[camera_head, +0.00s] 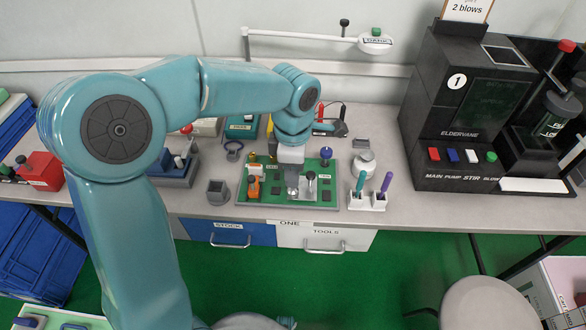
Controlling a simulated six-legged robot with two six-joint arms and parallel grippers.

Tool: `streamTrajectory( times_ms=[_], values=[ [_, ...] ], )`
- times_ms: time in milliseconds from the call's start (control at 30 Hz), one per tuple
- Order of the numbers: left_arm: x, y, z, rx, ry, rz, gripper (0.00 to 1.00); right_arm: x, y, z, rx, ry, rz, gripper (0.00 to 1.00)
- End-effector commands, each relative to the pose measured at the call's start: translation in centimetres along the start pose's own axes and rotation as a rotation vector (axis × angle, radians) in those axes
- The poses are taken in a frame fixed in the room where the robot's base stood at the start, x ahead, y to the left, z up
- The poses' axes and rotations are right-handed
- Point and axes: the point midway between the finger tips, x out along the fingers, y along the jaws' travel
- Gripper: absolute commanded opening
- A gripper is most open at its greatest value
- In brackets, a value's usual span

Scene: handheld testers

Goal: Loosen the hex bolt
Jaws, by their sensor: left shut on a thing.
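My left arm reaches in from the left, and its left gripper (292,183) points down over the green board (262,193) on the bench. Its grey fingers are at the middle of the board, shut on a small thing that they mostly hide. This appears to be the hex bolt, but its head cannot be made out. Just right of the fingers stands a small silver-topped post (310,178). A blue knob (326,155) and an orange part (254,186) are also on the board. My right gripper is not in view.
A white holder (373,204) with teal and purple handled tools stands right of the board. A grey cup (217,192) stands to its left. A black machine (465,120) fills the right side. A white lamp arm (300,34) hangs behind.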

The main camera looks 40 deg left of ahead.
Motion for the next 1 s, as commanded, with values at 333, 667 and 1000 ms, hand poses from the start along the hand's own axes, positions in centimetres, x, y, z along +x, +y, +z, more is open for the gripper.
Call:
streamTrajectory(
  times_ms=[333, 667, 1000],
  values=[
    [0.1, 0.0, 0.0, -0.278, -0.001, 0.001, 0.00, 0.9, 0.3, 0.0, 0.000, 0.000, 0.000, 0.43],
    [-0.1, 0.1, 0.0, -0.524, -0.001, 0.001, 0.00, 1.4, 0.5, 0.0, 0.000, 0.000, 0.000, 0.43],
    [-0.3, 0.1, 0.0, -0.523, -0.001, 0.001, 0.00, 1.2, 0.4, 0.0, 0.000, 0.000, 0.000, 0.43]
  ],
)
